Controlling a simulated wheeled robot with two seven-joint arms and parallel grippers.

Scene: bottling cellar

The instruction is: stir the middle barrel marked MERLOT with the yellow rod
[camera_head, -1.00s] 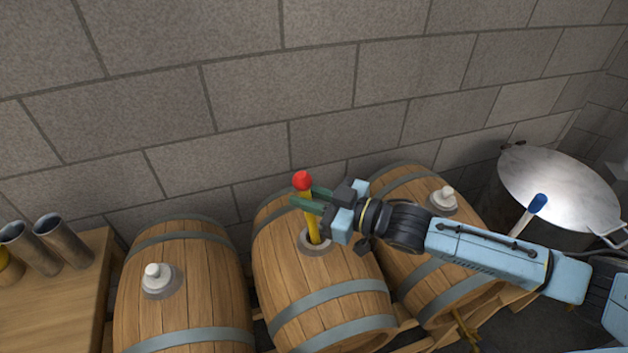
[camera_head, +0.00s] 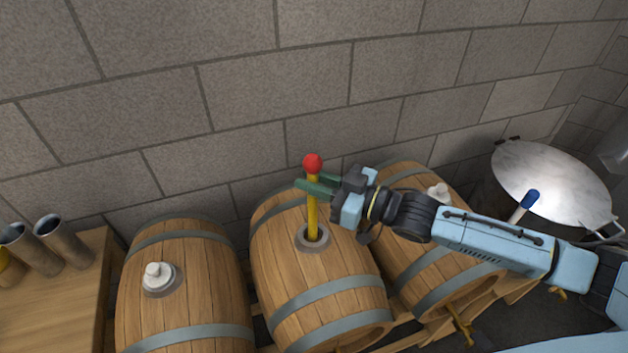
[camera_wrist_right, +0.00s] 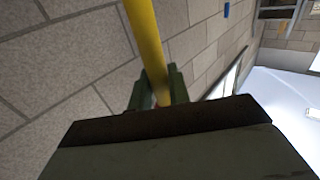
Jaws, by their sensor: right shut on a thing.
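The yellow rod (camera_head: 312,215) with a red ball on its top stands nearly upright in the open bung hole of the middle barrel (camera_head: 335,280). Its lower end is hidden inside the barrel. My right gripper (camera_head: 314,187) is shut on the rod just below the red ball. The rod also shows between the green fingers in the right wrist view (camera_wrist_right: 148,50). I cannot make out a MERLOT mark on the barrel from here. My left gripper is not in view.
The left barrel (camera_head: 185,290) and right barrel (camera_head: 430,265) flank it, each with a white bung. A large lidded steel pot (camera_head: 550,185) and a blue-tipped handle (camera_head: 528,202) are at right. A wooden table (camera_head: 60,300) with metal tubes is at left. A block wall stands close behind.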

